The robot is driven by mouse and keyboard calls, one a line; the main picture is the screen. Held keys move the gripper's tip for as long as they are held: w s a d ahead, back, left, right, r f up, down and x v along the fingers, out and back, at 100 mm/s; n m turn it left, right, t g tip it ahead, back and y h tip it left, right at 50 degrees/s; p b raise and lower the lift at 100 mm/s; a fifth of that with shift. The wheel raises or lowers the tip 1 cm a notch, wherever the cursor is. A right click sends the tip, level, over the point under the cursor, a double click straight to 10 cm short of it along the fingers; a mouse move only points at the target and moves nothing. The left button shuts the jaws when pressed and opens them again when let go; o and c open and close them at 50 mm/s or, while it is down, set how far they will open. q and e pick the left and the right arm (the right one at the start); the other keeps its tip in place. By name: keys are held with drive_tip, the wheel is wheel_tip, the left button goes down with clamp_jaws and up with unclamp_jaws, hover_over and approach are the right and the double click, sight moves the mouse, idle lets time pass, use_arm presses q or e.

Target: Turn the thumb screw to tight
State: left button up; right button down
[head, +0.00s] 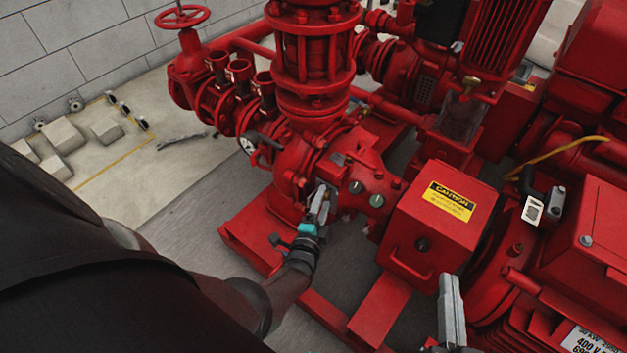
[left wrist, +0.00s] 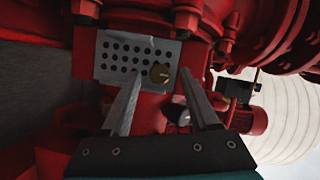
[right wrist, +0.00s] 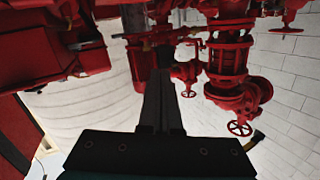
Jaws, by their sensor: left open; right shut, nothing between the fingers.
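A small brass knob (left wrist: 160,73), which looks like the thumb screw, sits at the lower right of a grey perforated plate (left wrist: 112,58) in the left wrist view. My left gripper (left wrist: 166,76) is open, and the knob appears between its fingertips. I cannot tell whether they touch it. In the head view my left gripper (head: 322,192) is low beside the red pump casing (head: 300,165), and the knob cannot be made out there. My right gripper (head: 449,282) is shut and empty in front of the red caution box; it also shows in the right wrist view (right wrist: 158,78).
The red caution box (head: 441,218) stands right of my left gripper. A dark cylinder (left wrist: 178,118) lies just below the knob in the left wrist view. Red motor housing (head: 590,235) fills the right. Open floor (head: 180,185) lies at the left.

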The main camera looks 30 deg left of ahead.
use_arm(q)
drive_tip(key=p+v, duration=0.5)
drive_tip(key=v, duration=1)
use_arm(e)
drive_tip(key=s+d+f+g+h, duration=0.2)
drive_tip(key=d+f+g+h, duration=0.1)
drive_tip(key=d+g, duration=0.5)
drive_tip(key=shift+d+g+h, duration=0.15)
drive_tip(key=shift+g+h, duration=0.25)
drive_tip(key=shift+h, duration=0.5)
use_arm(q)
drive_tip(key=shift+w+d, duration=0.1)
